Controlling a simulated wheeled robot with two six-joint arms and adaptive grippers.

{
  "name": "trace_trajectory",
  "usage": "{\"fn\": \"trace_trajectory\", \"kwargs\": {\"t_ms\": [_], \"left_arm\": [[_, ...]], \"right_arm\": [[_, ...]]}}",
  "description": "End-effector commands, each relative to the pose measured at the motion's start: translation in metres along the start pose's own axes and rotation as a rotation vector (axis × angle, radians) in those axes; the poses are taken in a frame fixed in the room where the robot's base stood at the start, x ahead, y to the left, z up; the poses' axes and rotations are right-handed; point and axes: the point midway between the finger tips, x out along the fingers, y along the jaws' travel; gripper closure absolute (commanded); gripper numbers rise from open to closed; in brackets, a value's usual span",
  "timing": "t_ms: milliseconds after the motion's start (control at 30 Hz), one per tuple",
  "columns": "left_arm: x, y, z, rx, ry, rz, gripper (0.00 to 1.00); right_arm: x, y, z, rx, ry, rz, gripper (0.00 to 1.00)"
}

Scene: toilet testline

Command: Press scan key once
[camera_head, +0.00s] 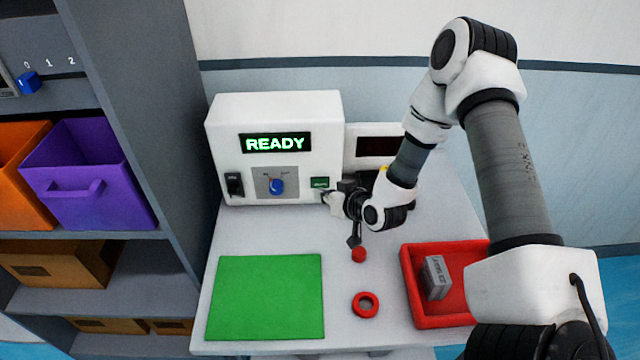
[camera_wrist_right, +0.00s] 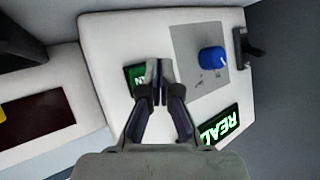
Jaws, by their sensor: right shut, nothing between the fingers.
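The white test machine (camera_head: 225,130) stands at the back of the table, with a lit display (camera_head: 275,143) reading READY. A small green key (camera_head: 320,183) with lettering sits at the lower right of its front; the lettering is too small to read fully. In the right wrist view the green key (camera_wrist_right: 134,76) is partly hidden behind the fingers. My right gripper (camera_head: 326,196) is shut and empty, its fingertips at the key's lower edge; I cannot tell whether they touch. It also shows in the right wrist view (camera_wrist_right: 158,72). My left gripper is not in view.
A blue knob (camera_head: 277,186) and a black switch (camera_head: 234,184) are left of the key. A green mat (camera_head: 265,298), a red ring (camera_head: 365,305) and a red tray (camera_head: 440,320) holding a grey box (camera_head: 435,277) lie in front. A shelf with bins (camera_head: 95,180) stands left.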

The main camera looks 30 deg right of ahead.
Motion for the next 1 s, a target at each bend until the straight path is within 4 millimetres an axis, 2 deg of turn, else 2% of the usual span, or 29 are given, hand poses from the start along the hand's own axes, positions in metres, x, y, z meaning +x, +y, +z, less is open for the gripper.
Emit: {"fn": "trace_trajectory", "kwargs": {"t_ms": [1000], "left_arm": [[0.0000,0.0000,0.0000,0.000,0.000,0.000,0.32]], "right_arm": [[0.0061,0.0047,-0.0050,0.000,0.000,0.000,1.00]]}}
